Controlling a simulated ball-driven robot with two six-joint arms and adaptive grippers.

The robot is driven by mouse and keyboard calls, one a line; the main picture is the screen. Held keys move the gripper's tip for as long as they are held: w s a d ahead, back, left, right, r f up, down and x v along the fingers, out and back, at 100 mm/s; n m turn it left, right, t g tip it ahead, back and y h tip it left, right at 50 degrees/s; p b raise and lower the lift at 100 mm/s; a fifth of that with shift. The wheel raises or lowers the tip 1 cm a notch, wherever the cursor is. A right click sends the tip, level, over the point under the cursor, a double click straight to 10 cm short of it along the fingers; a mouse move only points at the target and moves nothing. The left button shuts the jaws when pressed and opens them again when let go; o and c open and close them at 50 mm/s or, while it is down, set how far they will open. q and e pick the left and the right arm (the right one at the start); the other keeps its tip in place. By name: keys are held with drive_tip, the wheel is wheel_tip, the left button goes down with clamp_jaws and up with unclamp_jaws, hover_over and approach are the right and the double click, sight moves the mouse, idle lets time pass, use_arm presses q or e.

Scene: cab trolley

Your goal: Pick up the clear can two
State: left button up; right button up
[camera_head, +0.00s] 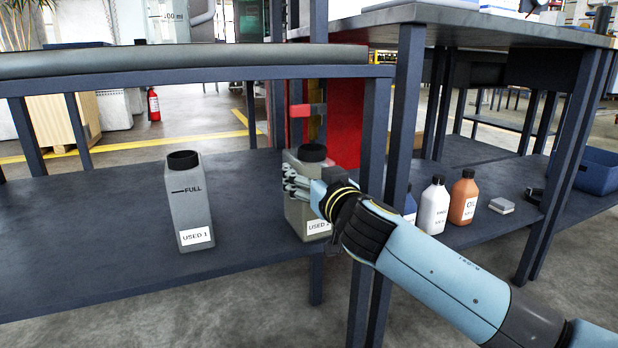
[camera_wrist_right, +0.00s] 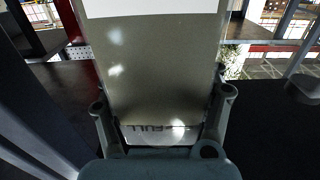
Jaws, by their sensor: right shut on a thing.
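The clear can two (camera_head: 306,157) is a greyish translucent can with a black cap and a white label reading "USED", its number partly covered. It is upright at the shelf's front, by the dark post. I cannot tell whether its base touches the shelf. My right gripper (camera_head: 297,184) is shut on it from the right, its fingers across the body. In the right wrist view the can (camera_wrist_right: 155,70) fills the middle between the two fingers (camera_wrist_right: 163,110), with a "FULL" mark near the palm. My left gripper is not in view.
A similar can labelled "USED 1" (camera_head: 190,212) stands to the left on the dark shelf (camera_head: 90,215). A dark post (camera_head: 398,130) rises close behind my right wrist. White (camera_head: 433,208) and orange (camera_head: 463,198) bottles stand right of it. A dark rail (camera_head: 180,62) runs above the shelf.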

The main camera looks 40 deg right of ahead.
drive_tip(key=shift+r, duration=0.45)
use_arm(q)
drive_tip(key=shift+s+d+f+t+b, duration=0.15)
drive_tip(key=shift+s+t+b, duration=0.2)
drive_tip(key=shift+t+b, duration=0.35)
use_arm(e)
drive_tip(key=v, duration=1.8)
drive_tip(key=shift+r, duration=0.2)
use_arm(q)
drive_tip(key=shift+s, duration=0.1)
use_arm(e)
drive_tip(key=shift+a, duration=0.1)
